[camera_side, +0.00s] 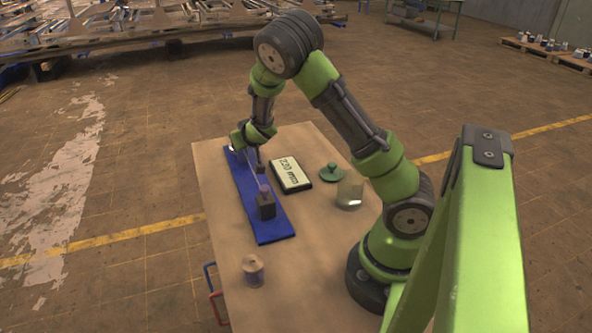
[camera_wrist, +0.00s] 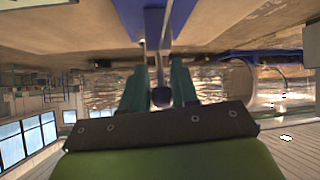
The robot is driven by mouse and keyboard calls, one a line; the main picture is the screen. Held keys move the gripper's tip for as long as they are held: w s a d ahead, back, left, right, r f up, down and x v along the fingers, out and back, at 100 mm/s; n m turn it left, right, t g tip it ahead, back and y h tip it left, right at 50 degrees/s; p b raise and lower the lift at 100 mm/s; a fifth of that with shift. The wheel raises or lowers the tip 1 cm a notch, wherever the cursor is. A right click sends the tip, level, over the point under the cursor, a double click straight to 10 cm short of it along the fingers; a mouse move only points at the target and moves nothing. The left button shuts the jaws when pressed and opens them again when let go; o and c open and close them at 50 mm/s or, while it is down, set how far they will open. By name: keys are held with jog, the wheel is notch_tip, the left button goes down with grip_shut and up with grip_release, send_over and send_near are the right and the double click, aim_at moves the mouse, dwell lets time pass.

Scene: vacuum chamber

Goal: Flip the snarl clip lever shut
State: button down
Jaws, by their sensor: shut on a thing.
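The snarl clip appears to be the dark block (camera_side: 266,207) on the long blue strip (camera_side: 272,228) on the table. A thin pinkish lever (camera_side: 262,183) slants from the block up toward my gripper (camera_side: 259,168). In the wrist view, the two teal fingers (camera_wrist: 159,88) are closed around a thin rod with a dark rounded end (camera_wrist: 162,97), which looks like the lever. The exact contact is too small to tell. The blue strip also shows at the top of the wrist view (camera_wrist: 150,25).
Right of the strip lie a display (camera_side: 290,175) reading about 7.20 mm, a green round lid (camera_side: 331,172) and a clear glass jar (camera_side: 350,190). A spool (camera_side: 253,271) stands near the table's (camera_side: 225,225) front left edge. Bare table lies between spool and strip.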

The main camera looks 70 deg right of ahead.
jog(key=shift+r+t+h, duration=0.1)
jog(key=shift+t+h, duration=0.2)
jog(key=c, duration=0.9)
grip_release()
jog(key=shift+c, duration=0.2)
jog(key=v, duration=1.2)
jog(key=shift+d, duration=0.1)
